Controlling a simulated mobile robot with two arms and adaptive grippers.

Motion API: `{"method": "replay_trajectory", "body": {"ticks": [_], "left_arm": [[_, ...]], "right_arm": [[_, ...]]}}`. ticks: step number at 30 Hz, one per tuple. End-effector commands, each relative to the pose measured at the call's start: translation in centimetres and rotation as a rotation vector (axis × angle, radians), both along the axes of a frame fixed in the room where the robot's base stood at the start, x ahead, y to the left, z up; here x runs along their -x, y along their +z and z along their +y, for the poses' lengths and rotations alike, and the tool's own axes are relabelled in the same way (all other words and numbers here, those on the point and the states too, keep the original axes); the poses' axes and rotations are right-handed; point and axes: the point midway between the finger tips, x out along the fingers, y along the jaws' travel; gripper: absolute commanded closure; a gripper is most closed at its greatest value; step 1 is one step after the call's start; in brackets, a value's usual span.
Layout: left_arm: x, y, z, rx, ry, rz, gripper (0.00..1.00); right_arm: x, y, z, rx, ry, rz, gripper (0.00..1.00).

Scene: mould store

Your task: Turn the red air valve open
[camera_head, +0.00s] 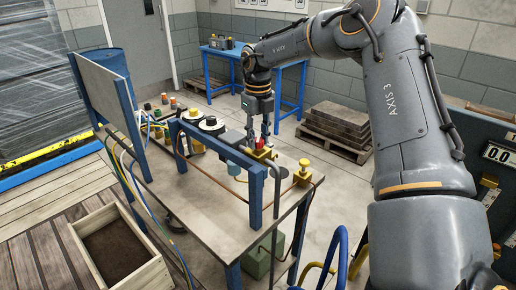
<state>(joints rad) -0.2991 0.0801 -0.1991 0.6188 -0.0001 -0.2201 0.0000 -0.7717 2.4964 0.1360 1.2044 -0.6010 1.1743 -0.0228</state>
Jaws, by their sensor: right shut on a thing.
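The red air valve (261,143) is a small red handle on a yellow block (262,155), on the bench (205,185) in the head view. My right gripper (263,140) points down at the valve from above. Its fingers are around the red handle and shut on it. The fingers hide part of the handle, so its exact angle is hard to tell. My left gripper is not in the picture.
A blue frame (225,150) stands on the bench close in front of the valve. A yellow knob (304,166) is to the right. Hoses (140,190) hang at the left. A wooden crate (155,275) is at the lower left; pallets (340,125) lie behind.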

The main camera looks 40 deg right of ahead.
Motion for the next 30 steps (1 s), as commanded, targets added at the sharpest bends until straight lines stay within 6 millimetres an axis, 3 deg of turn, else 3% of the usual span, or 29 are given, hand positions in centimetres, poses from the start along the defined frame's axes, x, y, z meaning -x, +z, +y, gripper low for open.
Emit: {"method": "replay_trajectory", "body": {"ticks": [1, 10, 30], "left_arm": [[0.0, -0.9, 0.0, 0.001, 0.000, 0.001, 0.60], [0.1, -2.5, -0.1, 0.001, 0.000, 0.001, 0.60], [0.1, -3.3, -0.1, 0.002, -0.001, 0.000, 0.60]], "right_arm": [[0.0, -0.5, 0.0, -0.002, 0.042, -0.001, 0.99], [0.0, -0.3, 0.0, -0.002, 0.327, 0.000, 0.99], [0.0, 0.0, 0.0, 0.000, 0.872, 0.001, 0.99]]}}
